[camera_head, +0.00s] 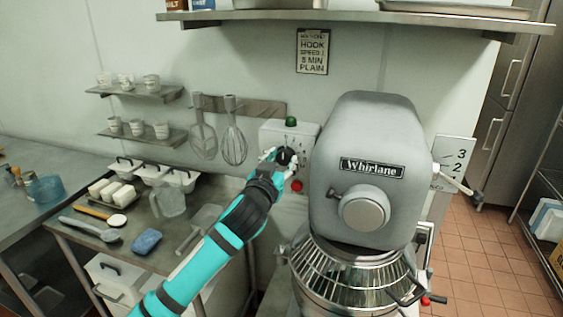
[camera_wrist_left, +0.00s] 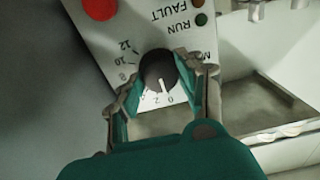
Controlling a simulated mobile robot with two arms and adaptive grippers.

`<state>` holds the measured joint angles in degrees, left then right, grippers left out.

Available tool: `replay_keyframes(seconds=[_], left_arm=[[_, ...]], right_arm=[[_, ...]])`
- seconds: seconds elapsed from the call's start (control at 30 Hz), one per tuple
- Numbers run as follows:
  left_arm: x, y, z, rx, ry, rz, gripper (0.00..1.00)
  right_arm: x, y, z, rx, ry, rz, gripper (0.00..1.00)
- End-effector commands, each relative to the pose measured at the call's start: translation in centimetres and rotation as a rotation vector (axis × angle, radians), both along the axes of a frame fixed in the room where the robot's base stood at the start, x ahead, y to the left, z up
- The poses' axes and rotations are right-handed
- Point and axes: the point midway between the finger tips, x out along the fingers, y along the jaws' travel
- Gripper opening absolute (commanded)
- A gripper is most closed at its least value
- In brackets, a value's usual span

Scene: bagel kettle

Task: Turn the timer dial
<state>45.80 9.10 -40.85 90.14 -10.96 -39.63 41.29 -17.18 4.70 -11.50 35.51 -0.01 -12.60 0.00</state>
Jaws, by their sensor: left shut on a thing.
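The timer dial (camera_head: 285,155) is a black knob on a pale control box (camera_head: 305,133) mounted on the wall, left of the mixer. In the left wrist view the dial (camera_wrist_left: 158,72) has a white pointer line and printed numbers around it, with its pointer near the 0 and 2 marks. My left gripper (camera_head: 275,160) is at the dial, with its fingers on either side of the knob and shut on it. In the left wrist view my gripper (camera_wrist_left: 162,90) partly covers the scale. My right gripper is not in view.
The large grey mixer (camera_head: 370,130) with its wire guard (camera_head: 345,270) stands right beside the box. Whisks (camera_head: 233,140) hang to the left. A table below holds a jug (camera_head: 170,198) and tools.

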Motion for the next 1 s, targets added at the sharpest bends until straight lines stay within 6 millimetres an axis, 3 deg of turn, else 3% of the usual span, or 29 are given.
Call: replay_keyframes(seconds=[0.37,1.0], left_arm=[[0.0,0.1,0.2,0.199,-0.065,0.001,0.06],[0.0,0.1,0.2,0.777,-0.252,0.001,0.06]], right_arm=[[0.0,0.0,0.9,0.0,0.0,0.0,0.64],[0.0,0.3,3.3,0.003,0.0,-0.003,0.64]])
